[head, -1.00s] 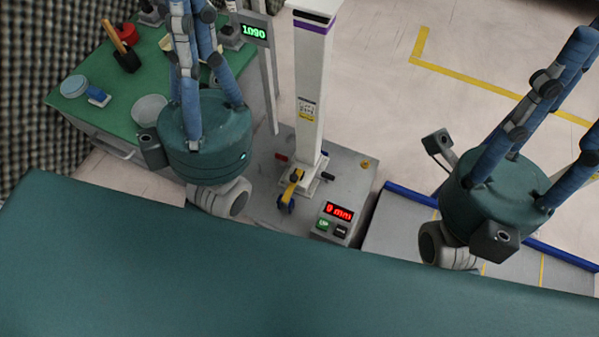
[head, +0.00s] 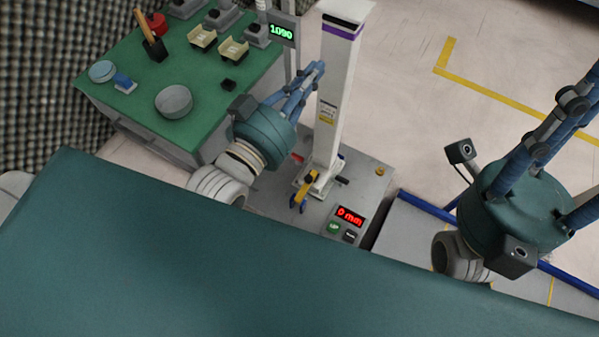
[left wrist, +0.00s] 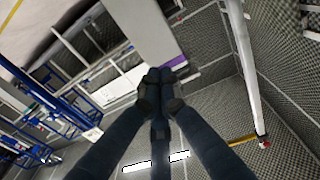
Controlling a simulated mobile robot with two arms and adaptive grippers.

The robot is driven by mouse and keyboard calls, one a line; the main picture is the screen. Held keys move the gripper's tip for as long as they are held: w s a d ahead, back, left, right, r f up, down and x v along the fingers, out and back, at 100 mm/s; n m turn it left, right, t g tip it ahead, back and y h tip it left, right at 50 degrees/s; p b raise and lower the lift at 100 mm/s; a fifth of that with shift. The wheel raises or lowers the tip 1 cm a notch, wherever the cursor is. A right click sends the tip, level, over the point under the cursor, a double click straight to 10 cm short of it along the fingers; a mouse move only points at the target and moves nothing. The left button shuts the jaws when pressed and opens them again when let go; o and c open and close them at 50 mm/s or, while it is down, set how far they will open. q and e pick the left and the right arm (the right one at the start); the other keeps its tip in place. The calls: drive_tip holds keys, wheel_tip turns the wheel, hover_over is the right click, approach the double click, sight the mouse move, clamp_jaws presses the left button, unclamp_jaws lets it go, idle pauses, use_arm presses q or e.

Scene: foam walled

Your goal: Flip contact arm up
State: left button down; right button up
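The piece that looks like the contact arm (head: 304,188) is a short yellow lever with a dark blue end. It sits low at the foot of a white column (head: 335,100) and slants down toward the front. My left gripper (head: 316,70) is left of the column, its blue fingers pointing up and right toward it, above the lever. In the left wrist view its fingertips (left wrist: 159,82) are together with nothing seen between them. My right gripper (head: 572,140) is at the right edge with its fingers spread apart; its tips are cut off by the frame.
A grey base plate (head: 268,198) carries the column and a box with a red "0 mm" display (head: 349,216). A green table (head: 120,70) with dishes and parts stands left. A 1090 display (head: 282,33) is behind the left gripper. A blue rail (head: 425,207) runs at right.

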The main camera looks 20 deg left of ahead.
use_arm(q)
drive_tip(key=s+a+f+n+g+y, duration=0.1)
drive_tip(key=s+f+g, duration=0.3)
drive_tip(key=f, duration=0.6)
drive_tip(key=s+a+f+n+g, duration=0.1)
drive_tip(key=s+f+g, duration=0.4)
drive_tip(key=f, duration=0.4)
drive_tip(key=s+a+f+n+g+y, duration=0.1)
drive_tip(key=s+f+g, duration=0.3)
drive_tip(key=f, duration=0.6)
wheel_tip(320, 180, down, 5)
drive_tip(key=w+d+n+g+h, duration=0.1)
drive_tip(key=w+n+h, duration=0.1)
drive_tip(key=n, duration=0.3)
drive_tip(key=w+a+f+n+t+h, duration=0.1)
drive_tip(key=w+a+f+n, duration=0.2)
drive_tip(key=w+a+n, duration=0.2)
drive_tip(key=w+n, duration=0.3)
drive_tip(key=n, duration=0.1)
drive_tip(key=shift+w+a+p, duration=0.35)
drive_tip(key=shift+w+a, duration=0.05)
